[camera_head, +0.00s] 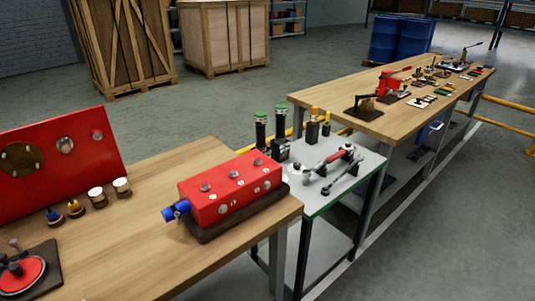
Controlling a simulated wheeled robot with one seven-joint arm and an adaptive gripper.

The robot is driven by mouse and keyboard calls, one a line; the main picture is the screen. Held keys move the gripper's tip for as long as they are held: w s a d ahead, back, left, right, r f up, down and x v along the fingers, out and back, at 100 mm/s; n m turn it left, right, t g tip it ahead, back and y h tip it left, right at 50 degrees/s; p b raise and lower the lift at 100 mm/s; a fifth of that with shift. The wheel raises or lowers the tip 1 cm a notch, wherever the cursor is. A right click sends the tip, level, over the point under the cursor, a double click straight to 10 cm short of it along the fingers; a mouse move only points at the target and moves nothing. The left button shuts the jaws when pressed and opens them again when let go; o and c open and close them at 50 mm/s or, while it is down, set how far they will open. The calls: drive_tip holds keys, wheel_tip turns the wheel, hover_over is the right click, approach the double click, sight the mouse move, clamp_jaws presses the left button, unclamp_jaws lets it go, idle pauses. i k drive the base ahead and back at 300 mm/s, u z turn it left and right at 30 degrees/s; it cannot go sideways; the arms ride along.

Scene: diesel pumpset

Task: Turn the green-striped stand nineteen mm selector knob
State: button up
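Two dark upright stands with green bands at their tops, a left one (261,131) and a right one (280,135), are at the back left of the small grey table. I cannot make out a selector knob or a nineteen mm marking on either at this size. Two similar dark stands with orange tops, one taller (313,127) and one shorter (326,126), are to their right. My gripper is not in this view.
A red engine block (231,188) on a dark base sits on the near wooden table (150,245). The grey table (335,187) holds a red-handled tool (330,166) and a dark wrench-like tool (343,178). A long wooden bench (400,124) extends beyond.

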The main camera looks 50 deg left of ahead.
sight(296, 165)
drive_tip(key=u, duration=1.7)
